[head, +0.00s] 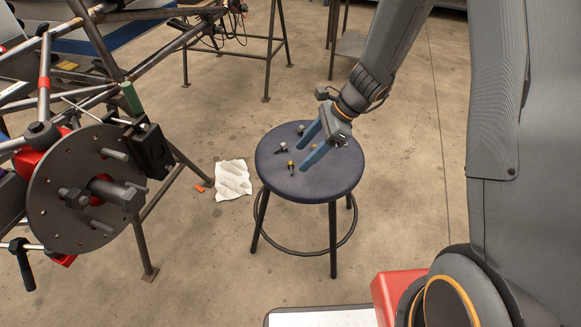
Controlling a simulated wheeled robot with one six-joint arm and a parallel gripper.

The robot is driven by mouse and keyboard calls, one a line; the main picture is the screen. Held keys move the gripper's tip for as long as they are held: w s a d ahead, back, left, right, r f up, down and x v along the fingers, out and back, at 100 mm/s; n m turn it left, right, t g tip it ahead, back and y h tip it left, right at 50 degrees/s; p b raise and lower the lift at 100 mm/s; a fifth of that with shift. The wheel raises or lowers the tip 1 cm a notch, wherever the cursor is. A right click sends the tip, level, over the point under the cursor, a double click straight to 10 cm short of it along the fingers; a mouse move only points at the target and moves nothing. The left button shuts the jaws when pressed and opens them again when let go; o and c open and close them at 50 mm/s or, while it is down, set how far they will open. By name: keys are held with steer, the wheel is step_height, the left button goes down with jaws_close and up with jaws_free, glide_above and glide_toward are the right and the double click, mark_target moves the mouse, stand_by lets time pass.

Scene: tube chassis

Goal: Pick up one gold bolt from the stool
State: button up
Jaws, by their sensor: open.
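A round dark-blue stool (333,184) stands in the middle of the head view, with several small bolts on its seat. A gold bolt (290,165) lies near the middle of the seat, close to the fingertips. A grey bolt (280,150) lies left of it, with a small gold-coloured piece beside it. Another dark bolt (301,129) lies toward the back. My gripper (299,160) comes in from the upper right over the seat. Its two blue fingers are open, and nothing shows between them. I cannot tell how high the fingertips are above the seat.
A tube chassis (110,85) with a dark round hub disc (70,190) fills the left. A crumpled white cloth (233,180) and a small orange piece (208,187) lie on the floor left of the stool.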

mark_target(291, 167)
steer(key=b+x, duration=0.1)
steer(key=x, duration=0.3)
steer(key=shift+s+a+f, duration=0.1)
steer(key=shift+a+f, duration=0.05)
steer(key=shift+a, duration=0.05)
steer(key=c, duration=1.1)
